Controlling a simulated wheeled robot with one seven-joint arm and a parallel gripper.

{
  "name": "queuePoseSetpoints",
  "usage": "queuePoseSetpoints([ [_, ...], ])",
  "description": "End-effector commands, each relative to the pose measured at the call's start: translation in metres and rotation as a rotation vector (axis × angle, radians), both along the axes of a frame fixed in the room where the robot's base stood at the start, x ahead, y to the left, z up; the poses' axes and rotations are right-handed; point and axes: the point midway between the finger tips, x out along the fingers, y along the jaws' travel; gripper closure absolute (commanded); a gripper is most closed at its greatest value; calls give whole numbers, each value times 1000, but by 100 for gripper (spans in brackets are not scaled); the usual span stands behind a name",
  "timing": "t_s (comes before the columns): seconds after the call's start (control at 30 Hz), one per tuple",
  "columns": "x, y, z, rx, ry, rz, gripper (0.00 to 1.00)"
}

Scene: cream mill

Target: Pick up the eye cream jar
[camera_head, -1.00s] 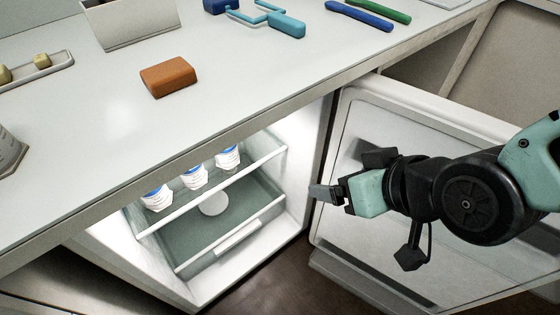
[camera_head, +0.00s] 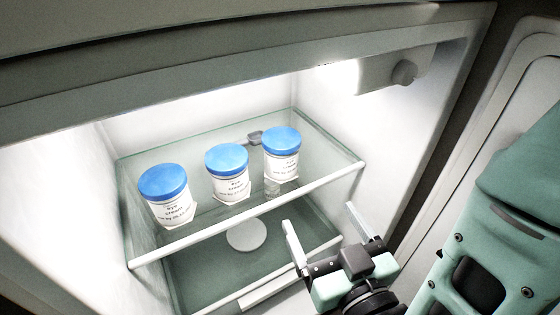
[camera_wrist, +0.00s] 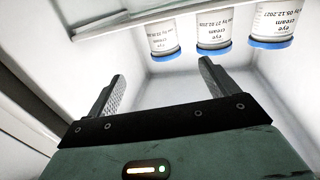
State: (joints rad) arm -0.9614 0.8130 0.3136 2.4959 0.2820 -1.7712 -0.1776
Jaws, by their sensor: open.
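Three eye cream jars stand upright in a row on the upper glass shelf of the lit fridge in the head view: the left jar (camera_head: 170,196), the middle jar (camera_head: 228,175) and the right jar (camera_head: 281,156). Each is white with a blue lid and a printed label. The labels carry use-by dates, hard to read in full. The wrist view shows the jars upside down (camera_wrist: 213,34). My gripper (camera_head: 325,228) is open and empty, in front of the shelf's right part and below the jars' height, apart from them.
The glass shelf (camera_head: 247,216) has a white front rail (camera_head: 215,234). The fridge wall is at the right, with a knobbed housing (camera_head: 404,72) at the upper right. The shelf is clear right of the jars.

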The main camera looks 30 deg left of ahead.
Motion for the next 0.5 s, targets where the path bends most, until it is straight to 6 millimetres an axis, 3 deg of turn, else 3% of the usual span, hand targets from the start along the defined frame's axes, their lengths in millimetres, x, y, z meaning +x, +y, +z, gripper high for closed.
queuePoseSetpoints([
  [0.3,43,52,-1,5,-2,-3,14],
  [0.5,62,77,0,2,-2,-2,14],
])
